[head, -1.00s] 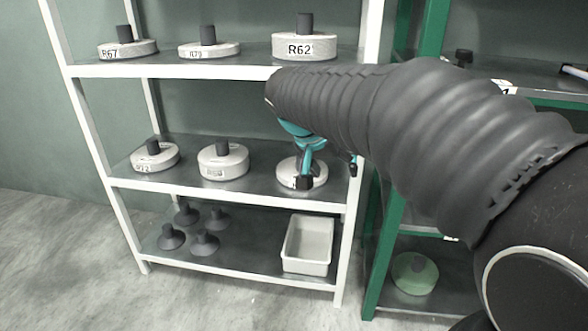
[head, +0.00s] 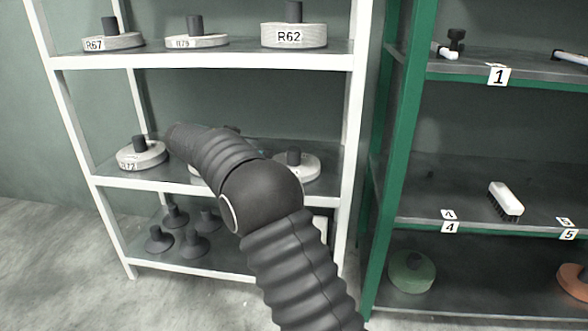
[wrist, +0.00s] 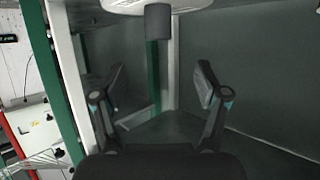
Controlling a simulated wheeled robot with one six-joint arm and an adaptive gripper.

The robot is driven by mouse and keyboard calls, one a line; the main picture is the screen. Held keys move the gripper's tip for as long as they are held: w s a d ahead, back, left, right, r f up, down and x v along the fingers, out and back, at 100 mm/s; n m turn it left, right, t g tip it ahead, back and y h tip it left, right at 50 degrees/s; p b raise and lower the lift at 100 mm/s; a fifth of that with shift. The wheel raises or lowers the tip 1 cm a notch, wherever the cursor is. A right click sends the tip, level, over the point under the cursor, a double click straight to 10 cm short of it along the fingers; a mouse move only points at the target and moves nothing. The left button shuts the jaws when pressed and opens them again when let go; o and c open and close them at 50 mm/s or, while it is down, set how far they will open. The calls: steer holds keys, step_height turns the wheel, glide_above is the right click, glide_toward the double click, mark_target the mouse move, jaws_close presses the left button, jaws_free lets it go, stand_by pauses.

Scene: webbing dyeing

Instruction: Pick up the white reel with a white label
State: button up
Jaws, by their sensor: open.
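White reels with dark upright pegs and white labels stand on the white rack in the head view. On the top shelf are R67 (head: 113,42), R79 (head: 196,41) and R62 (head: 294,35). On the middle shelf are R72 (head: 141,156), a middle reel (head: 195,170) mostly hidden by my arm, and a right reel (head: 309,166) partly hidden. My gripper (wrist: 161,76) is open and empty in the wrist view. A white reel with a dark peg (wrist: 158,22) shows at that view's top edge, beyond the fingertips; its label is not visible. The head view hides my gripper behind my arm.
The white rack's bottom shelf holds several dark cones (head: 173,217) and a mostly hidden white bin (head: 320,228). At right, a green rack (head: 392,150) carries a brush (head: 506,198), a green reel (head: 411,272) and an orange reel (head: 574,281). Rack posts stand close to my arm.

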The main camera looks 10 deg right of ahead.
mark_target(294, 148)
steer(key=x, duration=1.3)
steer(key=shift+d, duration=0.1)
jaws_close()
